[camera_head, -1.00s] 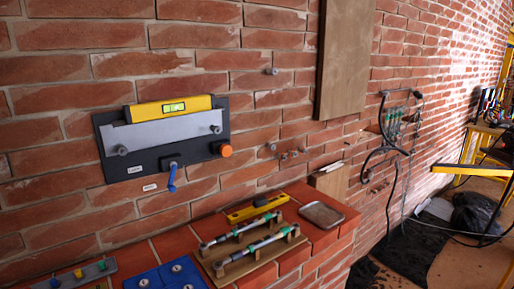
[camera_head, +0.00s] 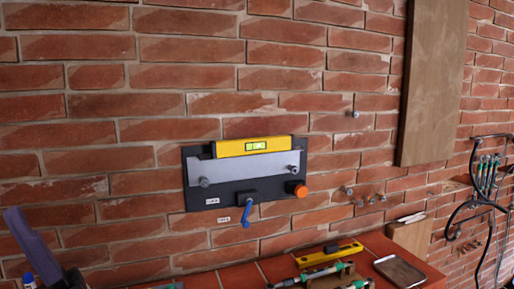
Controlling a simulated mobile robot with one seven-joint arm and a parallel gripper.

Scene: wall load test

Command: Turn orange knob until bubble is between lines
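The orange knob (camera_head: 301,191) sits at the lower right corner of a dark plate (camera_head: 222,196) on the brick wall. A yellow spirit level (camera_head: 228,149) rests along the top of the plate's grey metal bar (camera_head: 240,170). Its greenish vial (camera_head: 256,146) faces me. The vial is too small to tell where the bubble lies against the lines. A blue lever (camera_head: 246,214) hangs below a black block at the plate's lower edge. Nothing touches the knob. I cannot make out my gripper in this view.
A purple-grey bar (camera_head: 33,244) stands at the lower left; I cannot tell what it is. On the brick ledge lie another yellow level (camera_head: 329,254), green-and-metal tools and a grey tray (camera_head: 399,270). A wooden board (camera_head: 432,85) hangs at right. Metal pegs stick out right of the knob.

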